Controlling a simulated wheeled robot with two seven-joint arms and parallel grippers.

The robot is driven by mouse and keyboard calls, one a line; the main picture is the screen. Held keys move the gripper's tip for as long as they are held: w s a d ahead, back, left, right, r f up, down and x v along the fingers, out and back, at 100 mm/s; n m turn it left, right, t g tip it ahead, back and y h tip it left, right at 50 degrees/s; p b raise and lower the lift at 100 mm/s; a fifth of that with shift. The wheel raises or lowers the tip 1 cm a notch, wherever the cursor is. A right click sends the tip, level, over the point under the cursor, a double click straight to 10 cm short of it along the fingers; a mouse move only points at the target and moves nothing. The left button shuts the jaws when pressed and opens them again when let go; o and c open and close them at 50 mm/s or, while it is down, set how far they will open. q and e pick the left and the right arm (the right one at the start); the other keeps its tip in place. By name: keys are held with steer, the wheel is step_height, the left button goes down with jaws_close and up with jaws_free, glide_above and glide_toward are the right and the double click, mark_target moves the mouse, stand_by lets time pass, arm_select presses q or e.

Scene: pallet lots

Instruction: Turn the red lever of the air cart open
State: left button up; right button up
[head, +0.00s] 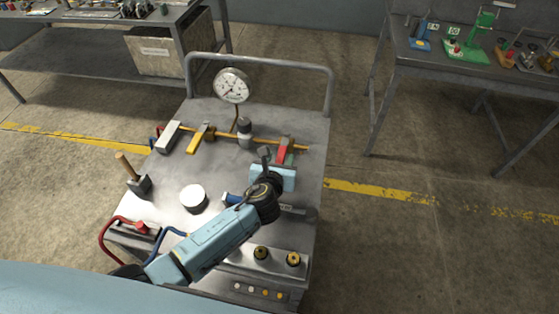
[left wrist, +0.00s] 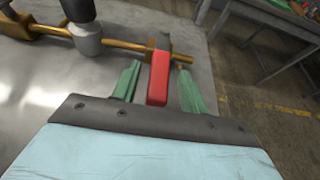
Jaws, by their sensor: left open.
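The air cart (head: 313,137) has a grey metal top with a brass pipe running across it. The red lever (head: 282,148) sits near the right end of the pipe. In the left wrist view the red lever (left wrist: 158,78) points from the pipe (left wrist: 125,46) toward my gripper. My left gripper (head: 280,165) is open at the lever. Its two green fingers (left wrist: 157,85) stand on either side of the lever, with a visible gap at each side. The blue gripper body hides part of the cart top in the head view. My right gripper does not show.
A pressure gauge (head: 232,86) rises behind the pipe. A yellow lever (head: 200,137) and a light grey lever (head: 168,137) are on the pipe's left part. A wooden-handled tool (head: 128,168) and a white round cap (head: 193,197) stand on the cart top.

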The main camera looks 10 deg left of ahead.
arm_select(q)
steer(key=shift+w, duration=0.15)
jaws_close()
steer(key=shift+f, duration=0.1)
stand_by(0.3)
